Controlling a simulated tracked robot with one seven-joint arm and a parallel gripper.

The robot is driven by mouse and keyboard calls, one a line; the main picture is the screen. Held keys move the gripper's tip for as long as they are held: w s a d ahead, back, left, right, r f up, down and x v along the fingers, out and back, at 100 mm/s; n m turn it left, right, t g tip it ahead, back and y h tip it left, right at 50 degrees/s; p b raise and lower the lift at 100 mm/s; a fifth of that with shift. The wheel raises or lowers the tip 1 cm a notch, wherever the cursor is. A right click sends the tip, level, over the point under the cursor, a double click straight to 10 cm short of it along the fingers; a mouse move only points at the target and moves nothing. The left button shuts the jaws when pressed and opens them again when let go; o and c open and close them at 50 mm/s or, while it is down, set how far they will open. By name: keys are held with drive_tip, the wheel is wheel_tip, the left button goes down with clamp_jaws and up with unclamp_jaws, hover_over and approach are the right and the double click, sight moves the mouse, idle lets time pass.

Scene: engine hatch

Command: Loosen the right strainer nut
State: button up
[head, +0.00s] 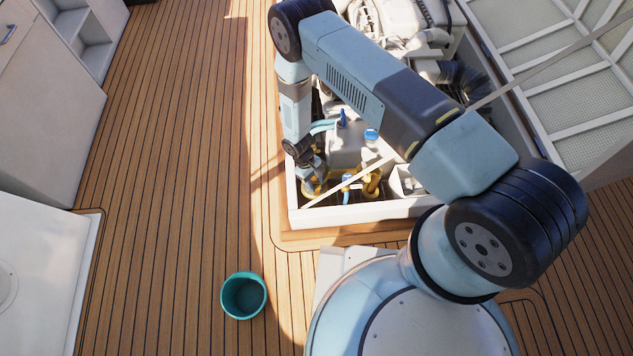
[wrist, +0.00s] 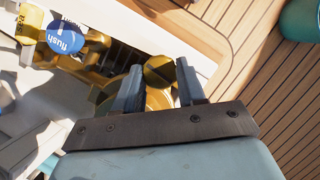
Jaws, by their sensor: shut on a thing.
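My gripper (head: 314,176) reaches down into the near left corner of the engine hatch. In the wrist view, my gripper's two fingers (wrist: 159,82) stand on either side of a brass nut (wrist: 160,70), shut on it. The nut's dark, ridged top shows between the fingertips. A rounder brass body (wrist: 153,99), seemingly the strainer, shows below it, partly hidden by the fingers. In the head view, my gripper hides the nut. I cannot tell from the frames whether a second strainer nut is near.
The hatch's white rim (head: 367,212) runs close beside my gripper. Brass fittings (head: 372,184) stand to its right. A blue "flush" tag (wrist: 66,38) and a yellow "sea" tag (wrist: 31,24) hang nearby. A teal bucket (head: 243,296) stands on the open wooden deck.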

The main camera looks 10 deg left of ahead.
drive_tip(key=shift+w+d+n, duration=0.1)
drive_tip(key=shift+d+n, duration=0.1)
drive_tip(key=shift+n, duration=0.3)
drive_tip(key=o, duration=1)
drive_tip(key=shift+a, duration=0.1)
drive_tip(key=shift+o, duration=0.2)
drive_tip(key=shift+a+r, duration=0.2)
drive_tip(key=shift+r, duration=0.25)
drive_tip(key=v, duration=1.2)
drive_tip(key=shift+a+r, duration=0.25)
drive_tip(key=shift+r, duration=0.05)
